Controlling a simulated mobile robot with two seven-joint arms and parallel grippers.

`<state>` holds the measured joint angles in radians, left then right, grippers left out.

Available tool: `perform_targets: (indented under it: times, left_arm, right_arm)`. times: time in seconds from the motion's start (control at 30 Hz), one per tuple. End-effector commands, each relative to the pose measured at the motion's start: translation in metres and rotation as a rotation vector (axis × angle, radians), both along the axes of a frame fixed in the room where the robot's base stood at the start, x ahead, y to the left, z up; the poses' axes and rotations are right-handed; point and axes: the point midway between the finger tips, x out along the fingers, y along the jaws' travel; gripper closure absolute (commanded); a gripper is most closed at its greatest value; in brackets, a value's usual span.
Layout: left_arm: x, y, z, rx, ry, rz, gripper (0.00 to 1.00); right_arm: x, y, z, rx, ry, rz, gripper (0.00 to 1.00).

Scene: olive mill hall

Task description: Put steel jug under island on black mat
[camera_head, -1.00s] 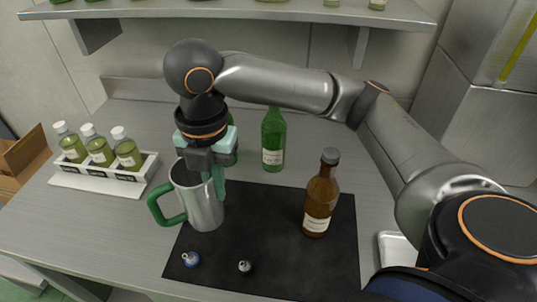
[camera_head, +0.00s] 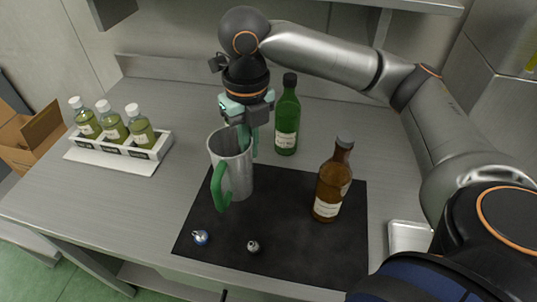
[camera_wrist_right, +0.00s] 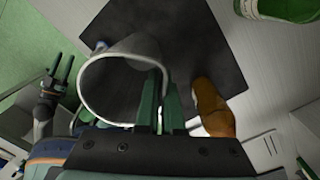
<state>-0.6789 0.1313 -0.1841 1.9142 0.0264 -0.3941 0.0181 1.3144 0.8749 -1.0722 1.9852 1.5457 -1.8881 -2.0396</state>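The steel jug (camera_head: 226,153) with a green handle (camera_head: 220,188) is upright at the rear left corner of the black mat (camera_head: 290,205). Its handle points toward the front. My right gripper (camera_head: 248,140) is over the jug's rim. In the right wrist view the right gripper (camera_wrist_right: 160,98) has its green fingers close together on the wall of the jug (camera_wrist_right: 92,85). Whether the jug's base touches the mat cannot be told. My left gripper (camera_wrist_right: 60,78) shows only in the right wrist view, with its fingers apart and empty.
A white rack (camera_head: 122,148) of bottles is at left.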

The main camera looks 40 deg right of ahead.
Motion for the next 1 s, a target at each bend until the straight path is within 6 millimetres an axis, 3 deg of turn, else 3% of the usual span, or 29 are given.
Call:
perform_targets:
  times: [0.07, 0.2, 0.47, 0.6, 0.8, 1.0]
  left_arm:
    - [0.000, 0.000, 0.001, 0.000, 0.000, 0.000, 0.50]
    - [0.000, 0.000, -0.001, 0.000, 0.000, 0.000, 0.50]
    - [0.000, 0.000, -0.001, 0.000, 0.000, 0.000, 0.50]
    - [0.000, 0.000, -0.002, 0.000, 0.000, 0.000, 0.50]
    - [0.000, 0.000, 0.000, 0.000, 0.000, 0.000, 0.50]
    - [0.000, 0.000, 0.000, 0.000, 0.000, 0.000, 0.50]
  right_arm:
    - [0.008, -0.020, -0.009, -0.002, 0.002, -0.010, 1.00]
    - [0.015, -0.035, -0.034, -0.001, 0.003, -0.003, 1.00]
    - [0.022, -0.048, -0.053, 0.001, 0.001, -0.001, 1.00]
    - [0.028, -0.061, -0.072, -0.001, 0.002, -0.003, 1.00]
    - [0.027, -0.059, -0.096, 0.000, 0.000, 0.001, 1.00]
    - [0.028, -0.059, -0.097, 0.001, -0.002, 0.001, 1.00]
